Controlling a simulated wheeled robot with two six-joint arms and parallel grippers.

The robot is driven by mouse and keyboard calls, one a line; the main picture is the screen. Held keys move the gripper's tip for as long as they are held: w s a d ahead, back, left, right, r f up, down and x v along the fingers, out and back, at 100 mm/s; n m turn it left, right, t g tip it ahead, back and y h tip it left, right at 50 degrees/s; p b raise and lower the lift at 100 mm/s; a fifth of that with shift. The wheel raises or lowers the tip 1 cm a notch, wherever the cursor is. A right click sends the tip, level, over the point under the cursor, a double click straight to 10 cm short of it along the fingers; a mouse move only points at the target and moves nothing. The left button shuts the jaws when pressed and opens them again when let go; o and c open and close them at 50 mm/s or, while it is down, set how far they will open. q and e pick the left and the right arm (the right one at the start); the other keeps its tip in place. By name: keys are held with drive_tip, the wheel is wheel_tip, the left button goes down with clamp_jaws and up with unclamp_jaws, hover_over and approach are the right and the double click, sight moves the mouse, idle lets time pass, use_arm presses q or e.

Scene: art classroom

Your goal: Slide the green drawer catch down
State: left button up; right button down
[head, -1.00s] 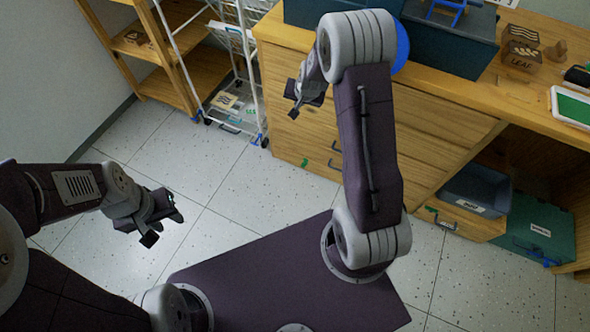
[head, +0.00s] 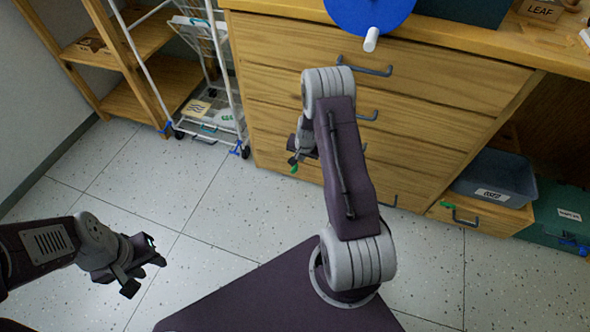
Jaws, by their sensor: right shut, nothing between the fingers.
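A small green catch (head: 294,169) shows low on the left part of the wooden drawer front (head: 270,115). My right gripper (head: 293,160) is shut and empty, pointing down just above this catch; I cannot tell whether it touches it. Part of the gripper is hidden behind my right arm. A second green catch (head: 447,205) sits beside the handle of the small drawer at the lower right. My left gripper (head: 143,273) is over the floor at the lower left, well away from the drawers, with its fingers apart and nothing between them.
Several drawers have blue-grey handles (head: 370,70). A blue disc (head: 368,12) with a white peg sticks out at the counter edge. A grey bin (head: 492,183) and a green box (head: 560,213) stand at the right. A white wire rack (head: 207,75) stands left of the drawers. The floor is clear.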

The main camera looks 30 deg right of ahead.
drive_tip(key=b, duration=0.1)
approach(295, 170)
drive_tip(key=b+x, duration=0.5)
drive_tip(key=x, duration=0.1)
drive_tip(key=shift+w+f, duration=0.15)
drive_tip(key=shift+f, duration=0.1)
wheel_tip(295, 170, down, 4)
drive_tip(key=shift+r+b, duration=0.15)
drive_tip(key=shift+b, duration=0.9)
drive_tip(key=shift+r, duration=0.1)
